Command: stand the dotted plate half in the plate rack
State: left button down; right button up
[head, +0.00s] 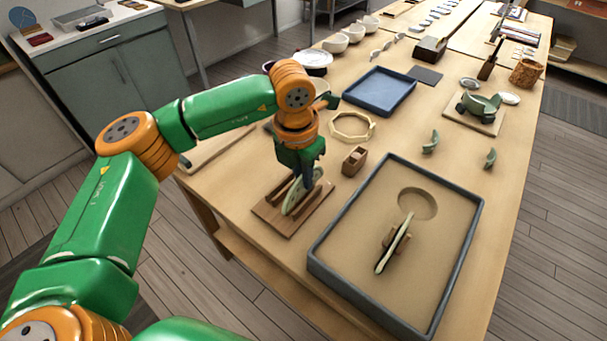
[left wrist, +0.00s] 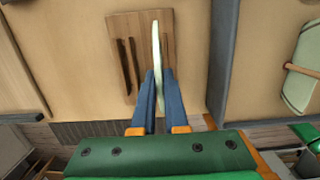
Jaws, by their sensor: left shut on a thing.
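The plate half (head: 294,203) is a thin pale green piece, held on edge by my left gripper (head: 309,180). It also shows edge-on in the left wrist view (left wrist: 156,42), between the two blue fingers of the gripper (left wrist: 159,75). The plate rack (head: 268,212) is a brown wooden board with upright slats near the table's front left edge. The plate half stands upright at the rack, among its slats; whether it rests on the base I cannot tell. The rack shows in the left wrist view (left wrist: 117,28). Dots cannot be made out. My right gripper is out of view.
A grey-rimmed sand tray (head: 449,276) lies right of the rack, with another pale piece (head: 393,250) upright in a wooden holder. A small wooden block-like dispenser (head: 355,161), an octagonal ring (head: 371,135) and a blue tray (head: 378,108) lie behind.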

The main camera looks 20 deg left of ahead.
aim_at(304, 194)
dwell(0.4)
pick_arm(q)
jog(key=shift+f+b, duration=0.3)
jog(key=shift+b, duration=0.15)
jog(key=shift+b, duration=0.35)
dwell(1.0)
jog(key=shift+f+b, duration=1.5)
dwell(1.5)
jog(key=shift+c, duration=1.9)
grip_release()
jog(key=shift+r, duration=0.1)
